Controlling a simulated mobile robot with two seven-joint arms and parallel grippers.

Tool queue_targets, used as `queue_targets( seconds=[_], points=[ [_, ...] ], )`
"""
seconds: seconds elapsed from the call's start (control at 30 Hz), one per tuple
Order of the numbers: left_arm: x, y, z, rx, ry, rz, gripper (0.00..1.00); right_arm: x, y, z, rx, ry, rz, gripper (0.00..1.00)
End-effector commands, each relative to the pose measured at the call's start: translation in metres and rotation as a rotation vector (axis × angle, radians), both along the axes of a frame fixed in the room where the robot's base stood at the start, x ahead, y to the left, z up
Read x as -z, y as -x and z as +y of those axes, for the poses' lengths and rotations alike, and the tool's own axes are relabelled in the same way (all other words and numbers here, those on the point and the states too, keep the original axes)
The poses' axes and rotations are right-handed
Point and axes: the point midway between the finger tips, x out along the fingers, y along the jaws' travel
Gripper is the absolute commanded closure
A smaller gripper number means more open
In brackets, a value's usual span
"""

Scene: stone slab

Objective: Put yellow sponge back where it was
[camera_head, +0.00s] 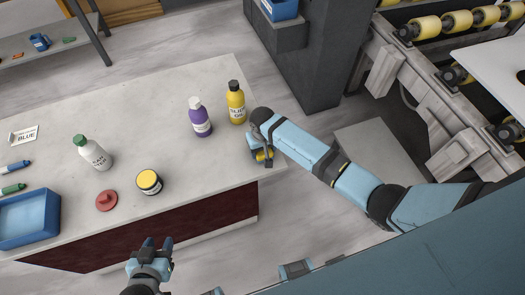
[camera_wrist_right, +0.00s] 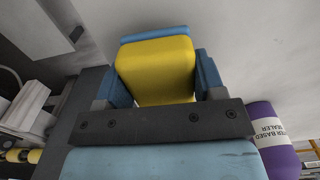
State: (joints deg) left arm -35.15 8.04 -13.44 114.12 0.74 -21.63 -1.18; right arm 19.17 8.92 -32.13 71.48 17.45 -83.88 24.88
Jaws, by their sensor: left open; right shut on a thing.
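My right gripper (camera_head: 263,158) is shut on the yellow sponge (camera_head: 260,156) at the right end of the slab. In the right wrist view the sponge (camera_wrist_right: 155,72) sits between the blue fingers, with a blue strip along its far edge. In the head view the gripper hides most of the sponge, so I cannot tell whether it touches the slab. My left gripper (camera_head: 158,243) is open and empty in front of the slab's front edge.
On the stone slab (camera_head: 140,105), a yellow bottle (camera_head: 236,103) and a purple bottle (camera_head: 200,118) stand just left of my right gripper.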

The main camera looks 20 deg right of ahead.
Motion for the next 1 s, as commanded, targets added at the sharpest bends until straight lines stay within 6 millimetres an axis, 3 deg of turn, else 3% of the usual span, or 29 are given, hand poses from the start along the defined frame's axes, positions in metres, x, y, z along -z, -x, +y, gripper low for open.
queue_targets(
  seconds=[0.13,0.53,0.57,0.63,1.0],
  points=[
    [0.001,0.000,-0.001,0.000,0.001,0.000,0.57,0.015,0.000,0.000,0.000,0.000,-0.001,0.59],
    [0.001,0.000,-0.001,0.000,0.002,-0.003,0.57,0.020,0.000,0.000,0.000,0.000,0.000,0.59],
    [0.000,0.000,-0.001,0.000,0.002,-0.003,0.57,0.019,0.000,0.000,0.000,0.000,-0.001,0.30],
    [0.000,0.000,-0.001,0.000,0.002,-0.003,0.57,0.019,0.000,0.000,0.000,0.000,-0.001,0.14],
    [-0.001,0.000,-0.001,0.000,0.002,-0.003,0.57,0.014,-0.001,0.000,0.000,0.000,-0.002,0.12]
  ],
)
